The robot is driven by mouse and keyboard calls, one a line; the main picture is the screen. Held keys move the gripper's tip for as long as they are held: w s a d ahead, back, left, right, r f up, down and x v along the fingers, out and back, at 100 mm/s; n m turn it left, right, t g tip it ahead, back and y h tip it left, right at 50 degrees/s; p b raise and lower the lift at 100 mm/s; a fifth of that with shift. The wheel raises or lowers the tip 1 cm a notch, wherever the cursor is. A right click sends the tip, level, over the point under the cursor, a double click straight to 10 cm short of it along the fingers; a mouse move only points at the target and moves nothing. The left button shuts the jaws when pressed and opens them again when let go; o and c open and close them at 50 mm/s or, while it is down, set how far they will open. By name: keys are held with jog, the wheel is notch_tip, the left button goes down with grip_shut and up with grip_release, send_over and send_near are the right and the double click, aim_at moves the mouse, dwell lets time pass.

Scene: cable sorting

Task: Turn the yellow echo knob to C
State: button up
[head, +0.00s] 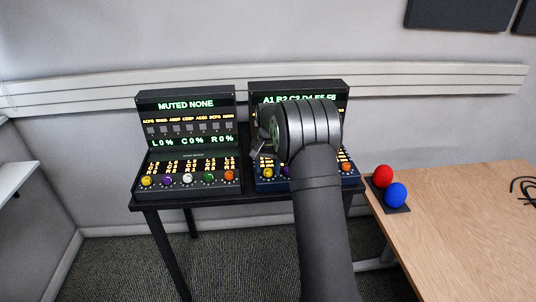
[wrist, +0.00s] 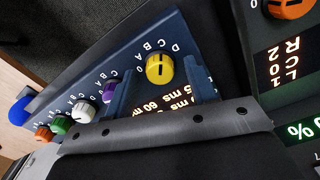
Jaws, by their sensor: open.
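The yellow knob (wrist: 160,69) with letters A to D beside it is on the blue panel (wrist: 140,48) in the wrist view. It has a dark mark on its face; which letter it points to I cannot tell. My gripper (wrist: 160,88) is open, with one finger on each side of the yellow knob; whether they touch it is unclear. In the head view, this yellow knob (head: 268,173) is at the left end of the right console, just below my gripper (head: 259,153). My arm hides part of that console.
The left console (head: 187,102) has its own yellow knob (head: 146,181) and orange knob (head: 229,176). Purple (wrist: 110,92), white (wrist: 84,113), green (wrist: 58,125) and orange (wrist: 43,133) knobs line the blue panel. Red (head: 383,175) and blue (head: 396,195) balls are on the wooden table (head: 460,235).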

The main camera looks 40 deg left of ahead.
aim_at(268, 170)
notch_tip(268, 170, up, 17)
dwell(0.4)
jog(key=shift+f, duration=0.15)
dwell(0.3)
notch_tip(268, 170, down, 17)
jog(key=shift+f, duration=0.1)
dwell(0.5)
jog(key=shift+f, duration=0.1)
jog(key=n, duration=0.8)
jog(key=shift+n, duration=0.3)
jog(key=n, duration=0.4)
jog(key=shift+n, duration=0.3)
jog(key=n, duration=0.4)
dwell(1.8)
